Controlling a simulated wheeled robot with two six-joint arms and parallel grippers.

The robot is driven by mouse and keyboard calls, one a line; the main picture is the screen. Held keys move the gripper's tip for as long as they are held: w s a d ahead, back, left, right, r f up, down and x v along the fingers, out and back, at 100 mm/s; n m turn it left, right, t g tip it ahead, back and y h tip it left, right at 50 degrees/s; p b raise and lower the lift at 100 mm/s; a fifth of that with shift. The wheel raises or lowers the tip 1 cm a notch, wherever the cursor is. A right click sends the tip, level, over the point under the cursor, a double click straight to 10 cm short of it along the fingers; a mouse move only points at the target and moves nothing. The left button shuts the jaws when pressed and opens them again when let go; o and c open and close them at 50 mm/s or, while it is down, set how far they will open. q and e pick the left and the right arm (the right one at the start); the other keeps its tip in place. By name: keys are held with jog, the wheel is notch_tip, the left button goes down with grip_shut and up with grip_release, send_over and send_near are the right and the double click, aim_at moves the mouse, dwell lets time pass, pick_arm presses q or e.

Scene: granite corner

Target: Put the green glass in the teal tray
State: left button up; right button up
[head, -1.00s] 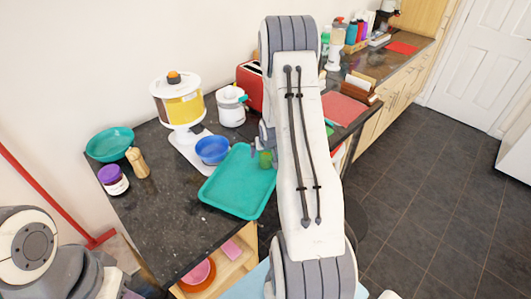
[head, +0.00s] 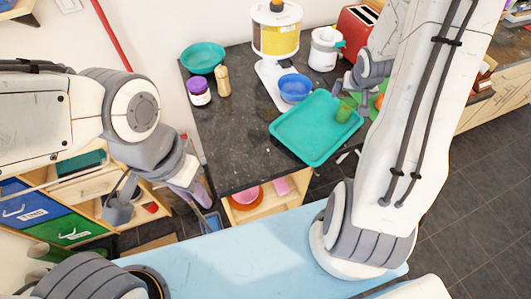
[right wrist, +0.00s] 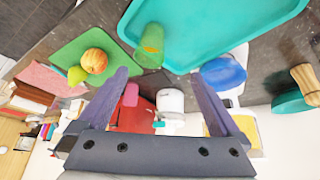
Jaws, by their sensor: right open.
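The green glass (head: 345,109) stands upright inside the teal tray (head: 300,135), close to its far right corner. In the right wrist view the green glass (right wrist: 150,42) also stands within the rim of the teal tray (right wrist: 215,40), at its corner. My right gripper (right wrist: 156,76) is open and empty, with the glass beyond its fingertips and apart from them. In the head view the right gripper is small and partly hidden by my arm. My left gripper (head: 203,200) hangs in front of the counter's near left side, away from the tray; its fingers are unclear.
A blue bowl (head: 295,88) sits just behind the tray. A green board (right wrist: 75,62) with an apple (right wrist: 94,60) and a pear lies beside it. A teal bowl (head: 203,57), purple-lidded jar (head: 199,92) and wooden shaker (head: 223,81) stand left. The counter's left front is bare.

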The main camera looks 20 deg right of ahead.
jog(key=s+a+r+n+g+y, duration=0.1)
jog(key=s+a+r+n, duration=0.15)
jog(key=a, duration=0.85)
jog(key=s+a+r+n+y, duration=0.1)
jog(key=a+r+n, duration=0.25)
jog(key=a, duration=0.85)
jog(key=s+a+r+n+g+y, duration=0.1)
jog(key=s+a+r+n+g, duration=0.1)
jog(key=s+a, duration=0.4)
jog(key=s+a+r+n+g, duration=0.2)
jog(key=s+a, duration=0.5)
jog(key=s, duration=0.6)
jog(key=r+n, duration=0.1)
jog(key=n, duration=0.1)
jog(key=shift+s+a+n+y, duration=0.3)
jog(key=shift+s+n+y, duration=0.1)
jog(key=shift+f, duration=0.1)
